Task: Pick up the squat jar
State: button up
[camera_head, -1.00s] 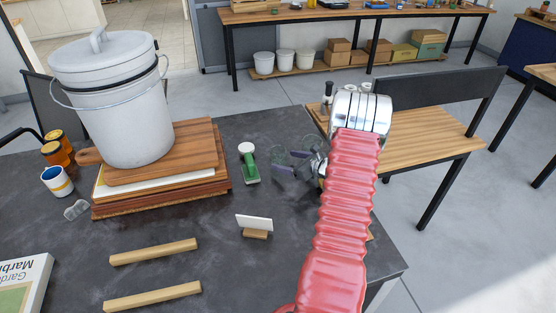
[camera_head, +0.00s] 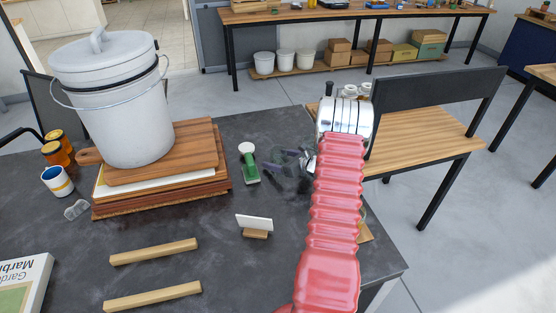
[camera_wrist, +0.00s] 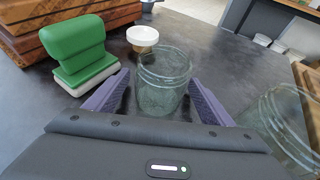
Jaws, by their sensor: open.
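A clear, short glass jar with a threaded rim, which looks like the squat jar (camera_wrist: 163,68), stands upright on the dark table between my fingers in the wrist view. My gripper (camera_wrist: 157,84) is open, with one purple finger on each side of the jar and dark gaps beside the glass. In the head view my gripper (camera_head: 286,162) is low over the table, and the clear jar is hard to make out there. A second clear glass jar (camera_wrist: 286,122) stands to the right, outside my right finger. Its lower part is cut off by the frame.
A green block with a white base (camera_wrist: 80,52) stands close to my left finger. A small white-topped item (camera_wrist: 142,37) is behind the jar. A card in a wooden holder (camera_head: 254,225), two wooden bars (camera_head: 153,252) and a white bucket (camera_head: 115,105) on boards are to the left.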

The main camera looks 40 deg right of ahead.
jog(key=shift+c, duration=0.5)
jog(key=c, duration=1.1)
jog(key=shift+r, duration=0.15)
notch_tip(320, 180, up, 10)
jog(key=shift+f, duration=0.1)
dwell(0.4)
